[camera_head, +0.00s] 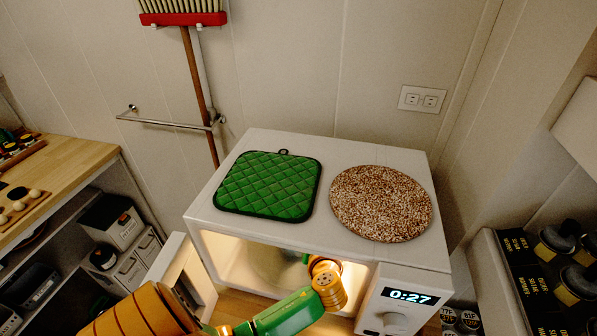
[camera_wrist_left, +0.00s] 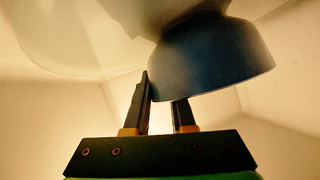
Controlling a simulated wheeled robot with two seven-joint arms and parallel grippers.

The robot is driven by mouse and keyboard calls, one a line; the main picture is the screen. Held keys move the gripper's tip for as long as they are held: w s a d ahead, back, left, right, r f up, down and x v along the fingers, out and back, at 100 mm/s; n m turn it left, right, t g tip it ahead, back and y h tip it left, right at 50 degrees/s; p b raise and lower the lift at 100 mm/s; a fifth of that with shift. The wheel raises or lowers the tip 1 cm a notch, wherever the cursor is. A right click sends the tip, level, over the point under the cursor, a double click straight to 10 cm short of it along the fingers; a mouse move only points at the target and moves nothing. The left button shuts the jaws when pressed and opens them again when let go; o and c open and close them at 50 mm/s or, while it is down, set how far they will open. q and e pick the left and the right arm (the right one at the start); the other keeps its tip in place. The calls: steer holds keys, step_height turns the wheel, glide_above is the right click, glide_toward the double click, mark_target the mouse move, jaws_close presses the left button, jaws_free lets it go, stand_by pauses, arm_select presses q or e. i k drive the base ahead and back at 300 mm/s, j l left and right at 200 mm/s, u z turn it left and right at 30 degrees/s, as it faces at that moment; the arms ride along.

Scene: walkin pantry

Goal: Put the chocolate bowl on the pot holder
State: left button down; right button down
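The green quilted pot holder (camera_head: 268,185) lies flat on top of the white microwave (camera_head: 335,240), on the left, and is empty. A grey-blue bowl (camera_wrist_left: 215,60) fills the upper right of the left wrist view, inside a warm-lit space. My left arm reaches into the open microwave in the head view, and its gripper is hidden there. My left gripper (camera_wrist_left: 163,105) shows its two fingers apart at the bowl. The left finger is in front of the bowl's edge and the right fingertip is hidden behind it. The bowl's contents cannot be seen. My right gripper is not in view.
A round speckled mat (camera_head: 381,203) lies right of the pot holder. The microwave door (camera_head: 188,275) stands open on the left. A wooden counter (camera_head: 65,175) is at left, and a rack of dark jars (camera_head: 560,270) is at right. A broom (camera_head: 195,75) hangs behind.

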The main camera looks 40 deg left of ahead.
mark_target(272, 175)
steer(key=k+l, duration=0.2)
steer(key=l, duration=0.15)
steer(key=k+l, duration=0.2)
steer(key=l, duration=0.15)
steer(key=k+l+u, duration=0.1)
steer(key=l, duration=0.25)
steer(key=k, duration=0.1)
